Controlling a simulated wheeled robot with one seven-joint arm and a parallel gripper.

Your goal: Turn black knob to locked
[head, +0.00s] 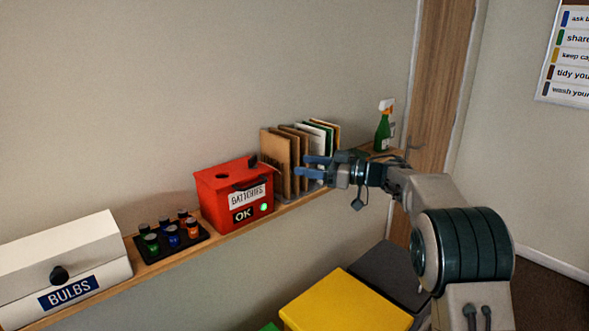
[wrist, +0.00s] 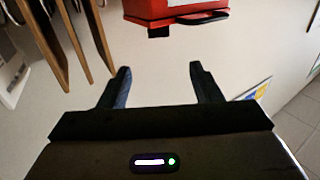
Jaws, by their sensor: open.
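A round black knob (head: 59,275) sits on the front of the white box labelled BULBS at the far left of the shelf. I cannot read its setting, and no "locked" mark is legible. The red BATTERIES box (head: 236,200) has a small black part (head: 252,160) on its top edge and a black handle on its front. The red box shows at the top of the wrist view (wrist: 172,8), with a dark part (wrist: 158,32) jutting from it. My gripper (head: 304,166) is open and empty, right of the red box and in front of the upright folders. Its fingers (wrist: 160,67) are apart.
Upright folders (head: 278,150) stand close behind my gripper. A green spray bottle (head: 383,130) is at the shelf's far end. A yellow-topped bin (head: 345,303) is below the shelf (head: 190,247).

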